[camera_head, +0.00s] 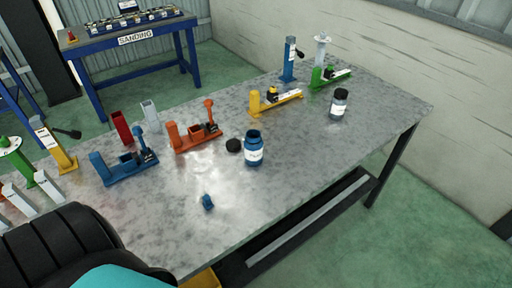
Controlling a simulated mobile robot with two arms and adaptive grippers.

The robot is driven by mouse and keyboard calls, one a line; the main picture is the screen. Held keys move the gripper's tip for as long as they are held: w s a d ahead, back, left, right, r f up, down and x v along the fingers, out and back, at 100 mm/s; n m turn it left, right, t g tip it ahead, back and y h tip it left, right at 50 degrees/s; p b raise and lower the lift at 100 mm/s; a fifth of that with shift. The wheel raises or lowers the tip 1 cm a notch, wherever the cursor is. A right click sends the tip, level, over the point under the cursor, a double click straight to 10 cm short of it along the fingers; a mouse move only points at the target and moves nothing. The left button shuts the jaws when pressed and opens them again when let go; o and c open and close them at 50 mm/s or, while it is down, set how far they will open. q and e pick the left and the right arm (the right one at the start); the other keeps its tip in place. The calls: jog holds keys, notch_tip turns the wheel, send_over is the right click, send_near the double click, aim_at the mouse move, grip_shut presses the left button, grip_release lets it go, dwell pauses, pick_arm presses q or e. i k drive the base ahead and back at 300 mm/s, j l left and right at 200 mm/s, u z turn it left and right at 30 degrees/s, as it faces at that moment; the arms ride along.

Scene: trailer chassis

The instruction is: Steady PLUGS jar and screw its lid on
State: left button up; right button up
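A blue jar (254,150) with a white label stands upright near the middle of the metal table. Its top appears open, with no lid on it. Its label is too small to read, so I cannot confirm that it says PLUGS. A black round lid (234,145) lies on the table just left of the jar, close beside it. A second jar (338,105), with a dark cap on and a pale label, stands farther right. Neither of my grippers shows in the head view. A black and teal part of my own body fills the lower left corner.
A small blue piece (207,202) lies in front of the jar on the metal table (300,190). Orange (194,138), blue (125,168) and yellow (274,101) fixtures stand behind and left. A blue SANDING bench (190,50) is beyond.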

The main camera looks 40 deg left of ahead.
aim_at(254, 144)
jog(key=u, duration=1.3)
jog(key=l+z, duration=0.2)
jog(key=i+l+z, duration=0.2)
jog(key=l, duration=0.2)
jog(key=l+z, duration=0.2)
jog(key=i+l, duration=0.05)
